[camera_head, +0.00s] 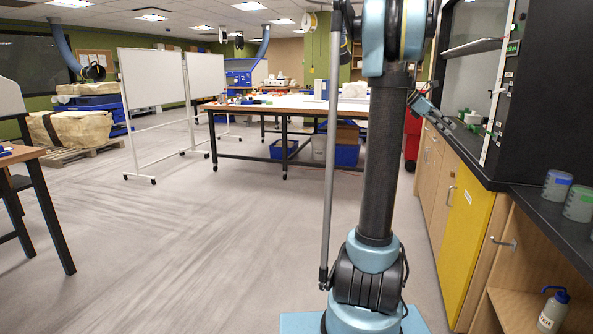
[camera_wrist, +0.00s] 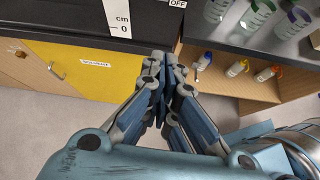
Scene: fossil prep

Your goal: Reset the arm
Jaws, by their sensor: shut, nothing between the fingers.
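My gripper (camera_wrist: 163,85) is in the middle of the wrist view, its fingers shut together with nothing between them. It hangs over the floor in front of the yellow cabinet and the open shelf, apart from both. In the head view my arm stands upright at centre right. A small part that looks like my gripper (camera_head: 440,112) shows beside the arm, near the fume hood's opening; its fingers are hard to make out there.
A black counter (camera_head: 545,207) with jars (camera_head: 556,186) runs along the right, above a yellow cabinet (camera_head: 465,235) and an open shelf with bottles (camera_head: 553,308). Whiteboards (camera_head: 152,78) and a long worktable (camera_head: 262,107) stand farther back. The floor (camera_head: 190,250) at left centre is clear.

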